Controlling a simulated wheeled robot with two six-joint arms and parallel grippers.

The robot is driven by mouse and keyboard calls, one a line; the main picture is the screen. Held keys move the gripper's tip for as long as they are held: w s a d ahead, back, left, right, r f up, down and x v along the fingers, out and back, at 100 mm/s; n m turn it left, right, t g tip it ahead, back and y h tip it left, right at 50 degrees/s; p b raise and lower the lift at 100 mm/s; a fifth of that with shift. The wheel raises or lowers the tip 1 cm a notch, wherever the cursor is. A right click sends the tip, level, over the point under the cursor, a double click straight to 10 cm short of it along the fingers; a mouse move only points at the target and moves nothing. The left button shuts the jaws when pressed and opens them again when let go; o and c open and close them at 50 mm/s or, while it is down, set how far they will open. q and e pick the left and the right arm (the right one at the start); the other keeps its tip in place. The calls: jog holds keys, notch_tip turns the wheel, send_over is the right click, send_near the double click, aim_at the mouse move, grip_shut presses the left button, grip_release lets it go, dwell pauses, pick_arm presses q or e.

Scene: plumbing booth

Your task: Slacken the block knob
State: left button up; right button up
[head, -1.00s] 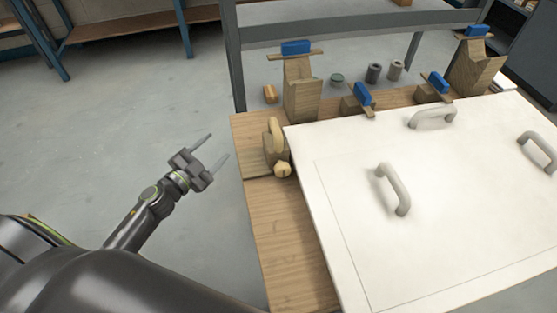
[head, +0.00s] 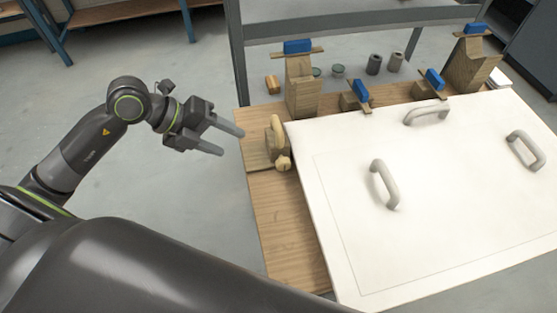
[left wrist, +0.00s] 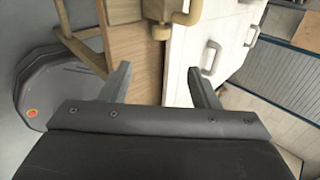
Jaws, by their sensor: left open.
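The block knob (head: 283,163) is a small pale wooden knob on a wooden block (head: 257,150) at the left edge of the bench, beside the white panel's corner. A tan curved handle (head: 277,135) rises from the same block. In the left wrist view the knob (left wrist: 161,32) shows near the top, beyond the fingers, with the curved handle (left wrist: 190,12) to its right. My left gripper (head: 233,142) is open and empty, left of the block and apart from it. My right gripper is not in view.
A white panel (head: 400,240) with several grey handles covers most of the wooden bench (head: 285,235). Floor left of the bench is clear.

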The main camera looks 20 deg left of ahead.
aim_at(278, 163)
pick_arm(q)
jog(key=b+x, duration=0.1)
jog(key=x, duration=1.5)
jog(key=shift+d+f+b, duration=0.25)
jog(key=shift+b, duration=0.05)
